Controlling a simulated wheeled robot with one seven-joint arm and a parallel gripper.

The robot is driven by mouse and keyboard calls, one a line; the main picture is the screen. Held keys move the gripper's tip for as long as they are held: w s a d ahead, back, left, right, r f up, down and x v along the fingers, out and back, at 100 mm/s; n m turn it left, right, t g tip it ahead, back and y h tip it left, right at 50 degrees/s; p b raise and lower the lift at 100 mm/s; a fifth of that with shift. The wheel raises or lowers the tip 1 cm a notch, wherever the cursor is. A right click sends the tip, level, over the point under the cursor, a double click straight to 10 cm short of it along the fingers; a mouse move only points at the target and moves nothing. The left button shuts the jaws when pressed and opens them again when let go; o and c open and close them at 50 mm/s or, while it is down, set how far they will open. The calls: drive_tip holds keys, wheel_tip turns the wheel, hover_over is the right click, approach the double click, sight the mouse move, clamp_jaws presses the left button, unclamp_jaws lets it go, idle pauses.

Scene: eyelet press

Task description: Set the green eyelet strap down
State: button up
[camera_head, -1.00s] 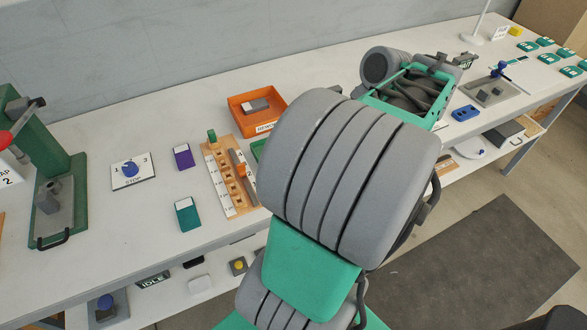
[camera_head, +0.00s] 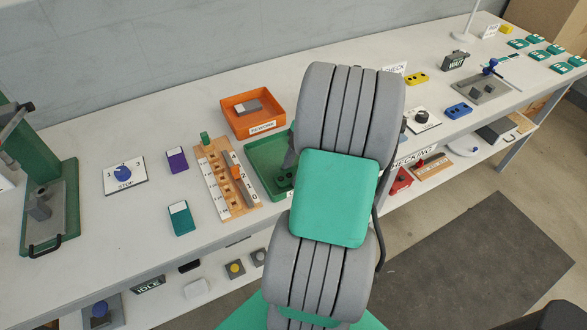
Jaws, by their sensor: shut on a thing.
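The green eyelet strap (camera_head: 284,179), a small dark green piece with dark holes, shows low in the green tray (camera_head: 262,176), at the tray's right side. My gripper (camera_head: 291,156) is mostly hidden behind my own arm; only a grey part of it shows, over the tray. It is shut on the strap. Whether the strap touches the tray floor cannot be told, and its right end is hidden.
An orange rework bin (camera_head: 253,112) holding a grey block stands behind the tray. A wooden numbered rack (camera_head: 222,180) stands close at left. Purple (camera_head: 177,160) and teal (camera_head: 181,218) pieces lie further left. A green press (camera_head: 45,190) stands at far left.

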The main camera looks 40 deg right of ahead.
drive_tip(key=shift+f, duration=0.1)
drive_tip(key=o, duration=1)
drive_tip(key=shift+o, duration=0.2)
drive_tip(key=p+v, duration=0.3)
drive_tip(key=v, duration=0.9)
drive_tip(key=w+a+r+m+h, duration=0.1)
drive_tip(key=w+a+m, duration=0.2)
drive_tip(key=a, duration=0.5)
drive_tip(key=w+a+r+m+h, duration=0.1)
drive_tip(key=w+a+r+m, duration=0.2)
drive_tip(key=a, duration=0.5)
drive_tip(key=s+a+f+m+t+h, duration=0.1)
drive_tip(key=s+a+m, duration=0.1)
drive_tip(key=a+m, duration=0.2)
drive_tip(key=s+a+f+m+t+h, duration=0.1)
drive_tip(key=a+m, duration=0.3)
drive_tip(key=a, duration=0.4)
drive_tip(key=shift+s+f+m, duration=0.3)
drive_tip(key=shift+s+f, duration=0.3)
drive_tip(key=shift+s, duration=0.3)
